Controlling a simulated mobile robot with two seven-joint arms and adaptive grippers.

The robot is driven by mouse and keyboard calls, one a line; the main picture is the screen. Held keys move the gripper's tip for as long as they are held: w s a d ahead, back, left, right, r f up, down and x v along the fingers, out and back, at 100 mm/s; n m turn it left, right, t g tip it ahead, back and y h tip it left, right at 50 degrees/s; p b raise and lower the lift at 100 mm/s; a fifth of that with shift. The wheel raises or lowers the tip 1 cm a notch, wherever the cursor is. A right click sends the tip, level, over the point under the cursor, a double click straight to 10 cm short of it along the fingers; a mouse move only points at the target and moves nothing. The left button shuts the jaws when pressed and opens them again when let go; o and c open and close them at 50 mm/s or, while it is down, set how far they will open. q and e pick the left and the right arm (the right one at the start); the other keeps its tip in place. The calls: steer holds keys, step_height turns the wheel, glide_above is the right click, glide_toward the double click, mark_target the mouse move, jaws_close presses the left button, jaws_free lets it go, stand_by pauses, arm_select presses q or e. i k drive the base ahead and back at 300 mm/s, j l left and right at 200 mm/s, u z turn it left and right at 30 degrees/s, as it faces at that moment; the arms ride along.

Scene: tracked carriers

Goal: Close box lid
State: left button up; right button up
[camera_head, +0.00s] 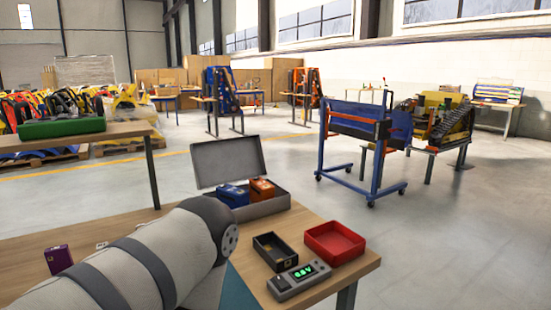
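A grey box (262,207) stands on the wooden table with its lid (229,161) raised open, tilted back at its far side. Inside the box are a blue item (232,195) and an orange item (262,189). My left arm comes in from the lower left and covers the front left of the table, ending close in front of the box in the picture. No gripper fingers show on it. My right gripper is not in view.
On the table (340,280) stand a red tray (335,243), a small black tray (275,251), a meter with a green display (299,281) and a purple item (58,259). Beyond are a blue cart (352,127) and open floor. Another table (90,140) stands at left.

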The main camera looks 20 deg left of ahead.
mark_target(216, 163)
steer(key=i+l+z, duration=0.5)
steer(key=i, duration=0.35)
steer(key=i+l+z, duration=0.2)
steer(key=i, duration=0.25)
steer(key=i+l+z, duration=0.25)
steer(key=i, duration=0.25)
steer(key=i+j+u, duration=0.15)
steer(key=u, duration=0.25)
steer(key=i+u, duration=0.65)
steer(key=u, duration=0.2)
steer(key=i+l+u, duration=0.2)
steer(key=u, duration=0.25)
steer(key=i+l+u, duration=0.25)
steer(key=u, duration=0.15)
steer(key=i+u, duration=0.2)
steer(key=u, duration=0.25)
steer(key=i+u, duration=0.25)
steer(key=u, duration=0.2)
steer(key=i+l+u, duration=0.15)
steer(key=u, duration=0.25)
steer(key=i+l+u, duration=0.2)
steer(key=u, duration=0.25)
steer(key=i+l+u, duration=0.15)
steer(key=u, duration=0.3)
steer(key=l, duration=0.1)
